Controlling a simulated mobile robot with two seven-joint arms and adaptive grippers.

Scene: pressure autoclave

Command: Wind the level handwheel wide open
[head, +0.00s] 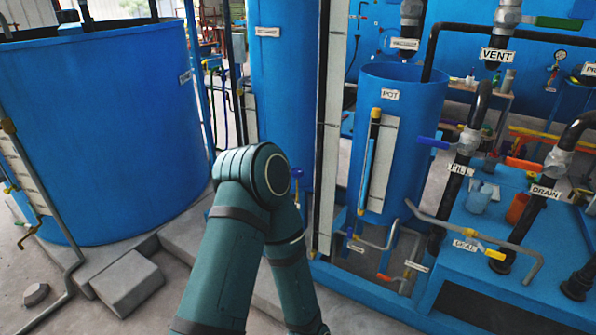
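No handwheel can be clearly read as the level one. A small blue knob (296,173) on a brass stem shows just right of my arm's elbow, in front of the tall blue column. A small label (355,247) low by the pot's base is too small to read surely. One of my teal arms comes up from the bottom edge, bends at the elbow and goes back down out of the picture. It covers part of the area left of and below the blue knob. Neither gripper shows.
A blue pot (418,90) with a sight gauge stands right of the tall blue column (283,90). Valve pipes labelled FILL, VENT and DRAIN (544,191) crowd the right. A large blue tank (95,130) and concrete blocks (127,283) stand left.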

